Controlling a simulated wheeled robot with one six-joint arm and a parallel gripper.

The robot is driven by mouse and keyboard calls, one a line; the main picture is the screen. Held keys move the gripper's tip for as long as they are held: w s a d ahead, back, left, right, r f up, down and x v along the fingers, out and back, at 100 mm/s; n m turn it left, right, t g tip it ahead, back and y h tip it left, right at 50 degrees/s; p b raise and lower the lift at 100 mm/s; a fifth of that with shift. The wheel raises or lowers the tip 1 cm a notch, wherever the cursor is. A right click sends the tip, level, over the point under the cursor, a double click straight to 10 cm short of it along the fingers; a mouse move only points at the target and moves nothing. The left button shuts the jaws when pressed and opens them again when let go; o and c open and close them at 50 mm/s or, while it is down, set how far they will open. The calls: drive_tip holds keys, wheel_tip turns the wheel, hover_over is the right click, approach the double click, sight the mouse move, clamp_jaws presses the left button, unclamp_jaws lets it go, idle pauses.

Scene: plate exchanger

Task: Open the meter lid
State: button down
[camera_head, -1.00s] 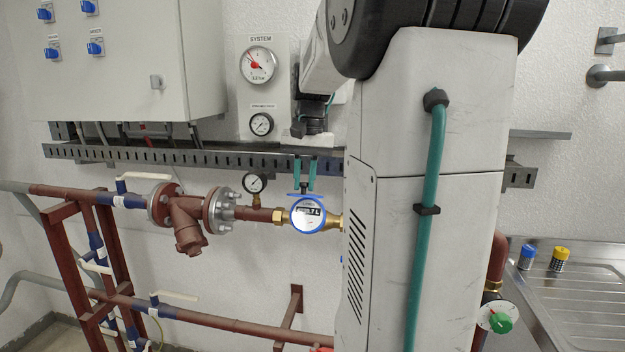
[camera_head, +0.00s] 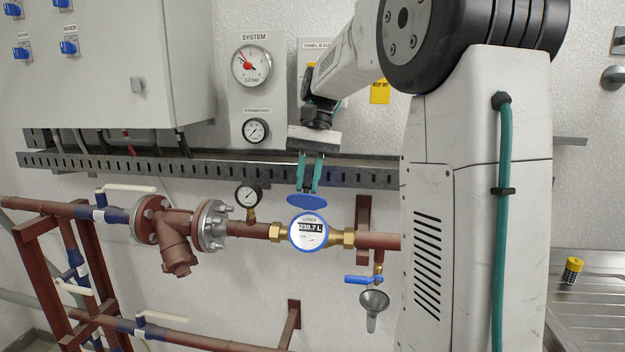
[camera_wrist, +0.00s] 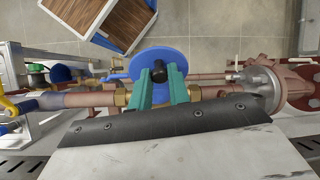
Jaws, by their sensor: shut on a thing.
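The round water meter (camera_head: 309,233) sits in the brass-fitted pipe in the head view, its white dial and reading uncovered. Its blue lid (camera_head: 307,201) stands raised above the dial, showing as a flat ellipse. My gripper (camera_head: 309,186) reaches down from above, its two teal fingers just over the lid. In the wrist view the lid (camera_wrist: 160,58) shows as a blue disc with a black knob (camera_wrist: 159,71) between the fingers. My gripper (camera_wrist: 160,82) is shut on that knob. The meter's dial is hidden in the wrist view.
A slotted cable tray (camera_head: 230,172) runs along the wall behind my gripper. A small pressure gauge (camera_head: 248,196) stands left of the meter, and a blue-handled drain valve (camera_head: 364,280) with a funnel (camera_head: 374,300) hangs to the right. A flanged strainer (camera_head: 172,232) is farther left.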

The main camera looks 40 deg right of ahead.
drive_tip(key=c, duration=1.3)
unclamp_jaws()
drive_tip(key=shift+r, duration=0.1)
drive_tip(key=shift+r, duration=0.3)
drive_tip(key=r, duration=0.1)
drive_tip(key=s+r, duration=0.1)
drive_tip(key=r, duration=0.1)
drive_tip(key=shift+s+a, duration=0.1)
drive_tip(key=shift+a, duration=0.05)
drive_tip(key=s+a, duration=0.1)
drive_tip(key=s, duration=0.3)
drive_tip(key=s+a, duration=0.1)
drive_tip(key=s, duration=0.4)
drive_tip(key=s+a+r, duration=0.1)
drive_tip(key=s+a, duration=0.1)
drive_tip(key=s, duration=0.3)
drive_tip(key=shift+s+r, duration=0.1)
drive_tip(key=shift+s, duration=0.05)
